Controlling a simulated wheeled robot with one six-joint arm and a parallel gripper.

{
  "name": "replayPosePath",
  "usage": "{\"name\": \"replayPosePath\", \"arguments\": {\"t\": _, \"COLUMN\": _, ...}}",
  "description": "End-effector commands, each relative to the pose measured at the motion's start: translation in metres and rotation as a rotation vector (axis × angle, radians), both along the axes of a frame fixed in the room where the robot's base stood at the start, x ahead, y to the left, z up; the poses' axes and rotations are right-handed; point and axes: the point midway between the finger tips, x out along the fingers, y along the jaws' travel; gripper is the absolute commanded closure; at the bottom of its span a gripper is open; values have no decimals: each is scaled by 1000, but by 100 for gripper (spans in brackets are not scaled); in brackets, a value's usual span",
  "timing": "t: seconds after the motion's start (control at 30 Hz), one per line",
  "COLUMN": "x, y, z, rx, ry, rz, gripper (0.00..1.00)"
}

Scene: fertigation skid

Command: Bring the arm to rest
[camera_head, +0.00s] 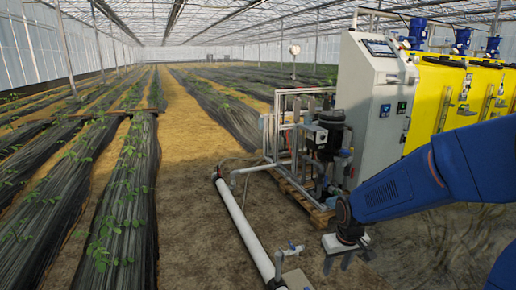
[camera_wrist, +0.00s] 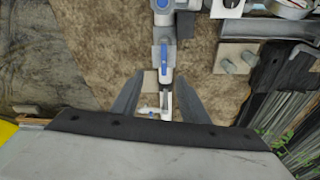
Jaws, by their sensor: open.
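My blue arm reaches in from the right edge in the head view. My gripper (camera_head: 348,264) is at its end, low over the bare soil, in front of the pump skid. In the wrist view the two grey fingers of my gripper (camera_wrist: 159,88) stand apart with nothing held between them. A grey-white pipe fitting with a blue valve handle (camera_wrist: 164,62) shows beyond and between the fingertips. I cannot tell how far below them it is.
The pump skid (camera_head: 318,140) on a wooden pallet and a grey control cabinet (camera_head: 365,105) stand behind my gripper. Yellow tanks (camera_head: 450,95) stand at the right. A white pipe (camera_head: 242,222) runs along the ground to the left. Covered crop rows (camera_head: 125,205) lie farther left.

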Motion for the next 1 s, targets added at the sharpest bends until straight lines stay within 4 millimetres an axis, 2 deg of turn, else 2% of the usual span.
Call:
{"name": "replayPosePath", "arguments": {"t": 0.03, "x": -7, "y": -2, "z": 11, "rx": 2, "ry": -12, "rz": -7, "gripper": 59}}
{"name": "replayPosePath", "arguments": {"t": 0.2, "x": -30, "y": -9, "z": 40, "rx": 7, "ry": -41, "rz": -32, "gripper": 59}}
{"name": "replayPosePath", "arguments": {"t": 0.5, "x": -76, "y": -20, "z": 85, "rx": 16, "ry": -92, "rz": -77, "gripper": 59}}
{"name": "replayPosePath", "arguments": {"t": 1.0, "x": -161, "y": -34, "z": 135, "rx": 33, "ry": -175, "rz": -151, "gripper": 59}}
